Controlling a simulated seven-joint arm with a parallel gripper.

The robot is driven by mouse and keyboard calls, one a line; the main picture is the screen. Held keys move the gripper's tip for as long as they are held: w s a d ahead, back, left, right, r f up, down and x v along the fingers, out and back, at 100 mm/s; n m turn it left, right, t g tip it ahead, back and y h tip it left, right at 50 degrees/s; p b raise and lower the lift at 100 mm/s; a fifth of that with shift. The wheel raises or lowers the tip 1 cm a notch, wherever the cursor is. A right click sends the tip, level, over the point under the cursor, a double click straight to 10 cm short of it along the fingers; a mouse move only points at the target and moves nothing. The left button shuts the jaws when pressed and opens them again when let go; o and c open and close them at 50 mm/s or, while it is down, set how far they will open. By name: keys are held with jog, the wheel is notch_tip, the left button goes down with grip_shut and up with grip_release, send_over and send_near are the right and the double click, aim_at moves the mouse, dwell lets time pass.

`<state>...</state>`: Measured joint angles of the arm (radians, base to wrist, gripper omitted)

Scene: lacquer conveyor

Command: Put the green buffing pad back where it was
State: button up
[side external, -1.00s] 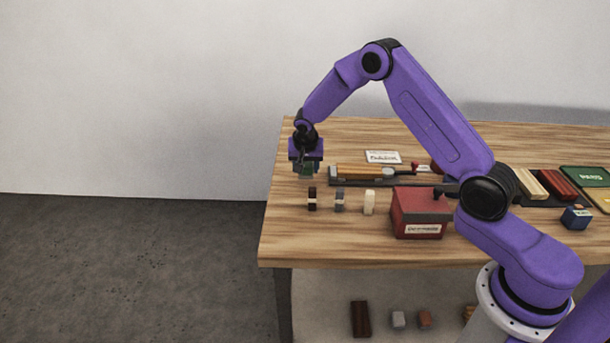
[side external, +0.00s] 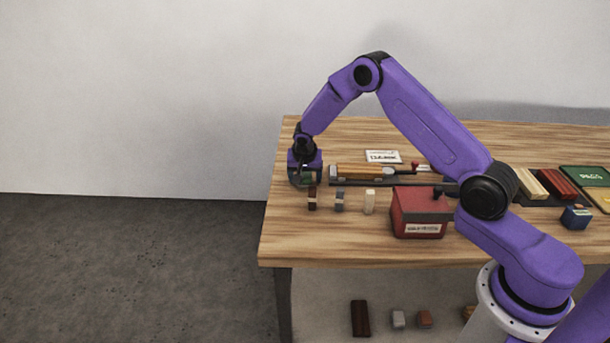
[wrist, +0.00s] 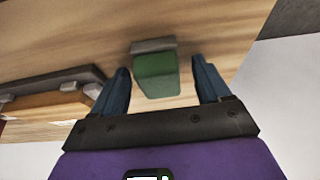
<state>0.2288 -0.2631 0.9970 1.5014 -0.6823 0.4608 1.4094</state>
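The green buffing pad (wrist: 156,77), a green block with a grey strip along one side, is between my fingers in the wrist view. My gripper (wrist: 160,65) is open, with a visible gap between each blue finger and the pad. In the side view my gripper (side external: 304,181) is low over the left end of the table, and a little of the pad's green (side external: 308,176) shows between the fingers. The pad appears to rest on the wood. Its underside is hidden.
A dark red block (side external: 312,199), a grey-blue block (side external: 339,202) and a cream block (side external: 369,202) stand in a row in front. A dark rail with a yellow-brown bar (side external: 358,171) lies close on the right. A red box (side external: 420,212) stands beyond the row.

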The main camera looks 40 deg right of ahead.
jog(key=v, duration=1.2)
jog(key=s+a+r+n+y, duration=0.1)
jog(key=s+a+r+n, duration=0.35)
jog(key=s+a, duration=0.25)
jog(key=s+a+r+n+y, duration=0.1)
jog(key=s+a+n, duration=0.15)
jog(key=s, duration=0.35)
jog(key=s+a+r+n, duration=0.2)
jog(key=s+n, duration=0.1)
jog(key=s, duration=0.3)
jog(key=s+d+r+n+g+y, duration=0.1)
jog(key=s+n, duration=1)
jog(key=s, duration=1.3)
jog(key=shift+d+n+g+y, duration=0.3)
jog(key=shift+d+g, duration=0.5)
jog(key=shift+g, duration=0.2)
